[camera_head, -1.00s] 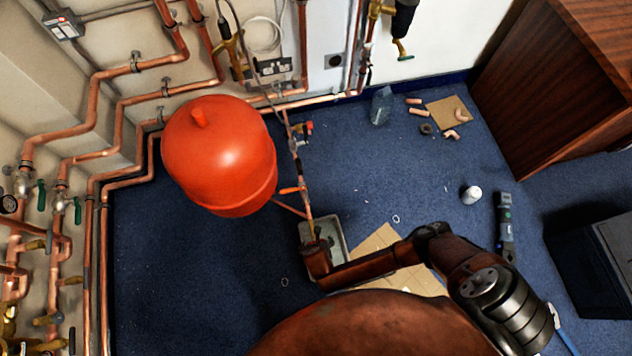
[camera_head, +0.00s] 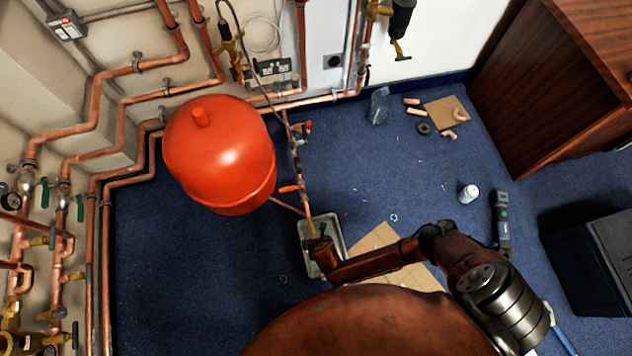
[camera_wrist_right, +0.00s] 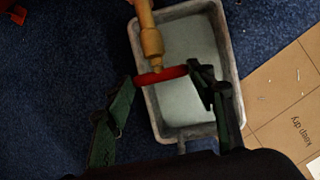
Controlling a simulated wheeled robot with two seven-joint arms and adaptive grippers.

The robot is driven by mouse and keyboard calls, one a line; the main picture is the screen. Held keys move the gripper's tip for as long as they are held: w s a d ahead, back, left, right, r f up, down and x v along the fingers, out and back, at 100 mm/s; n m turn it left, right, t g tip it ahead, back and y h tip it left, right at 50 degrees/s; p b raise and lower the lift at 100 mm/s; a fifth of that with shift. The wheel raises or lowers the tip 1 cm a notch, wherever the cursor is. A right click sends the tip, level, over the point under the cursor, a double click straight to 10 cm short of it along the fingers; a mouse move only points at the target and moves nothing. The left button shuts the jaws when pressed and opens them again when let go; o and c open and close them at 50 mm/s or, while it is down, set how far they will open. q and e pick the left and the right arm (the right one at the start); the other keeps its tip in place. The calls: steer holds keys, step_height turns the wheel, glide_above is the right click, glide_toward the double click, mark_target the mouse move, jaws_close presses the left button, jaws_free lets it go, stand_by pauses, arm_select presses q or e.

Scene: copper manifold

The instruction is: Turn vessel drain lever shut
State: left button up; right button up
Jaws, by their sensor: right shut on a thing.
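The red drain lever (camera_wrist_right: 162,75) sits at the end of a brass drain fitting (camera_wrist_right: 151,42) in the right wrist view, over a grey tray (camera_wrist_right: 237,95). My right gripper (camera_wrist_right: 163,78) is shut on the lever, one dark green finger at each end of it. In the head view my right gripper (camera_head: 321,248) is at the foot of the copper drain pipe (camera_head: 301,180) and hides the lever. The red expansion vessel (camera_head: 222,150) hangs to the upper left of the gripper. My left gripper is not in view.
The tray (camera_head: 337,225) stands on blue carpet by a cardboard sheet (camera_head: 376,241). An orange-handled valve (camera_head: 289,189) is higher on the drain pipe. Copper pipes (camera_head: 105,150) line the left wall. A white can (camera_head: 468,194) stands at right; carpet between is mostly clear.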

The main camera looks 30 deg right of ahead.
steer(key=o, duration=1.2)
steer(key=shift+c, duration=0.2)
steer(key=v, duration=1.2)
steer(key=shift+d, duration=0.1)
steer(key=shift+w+r, duration=0.1)
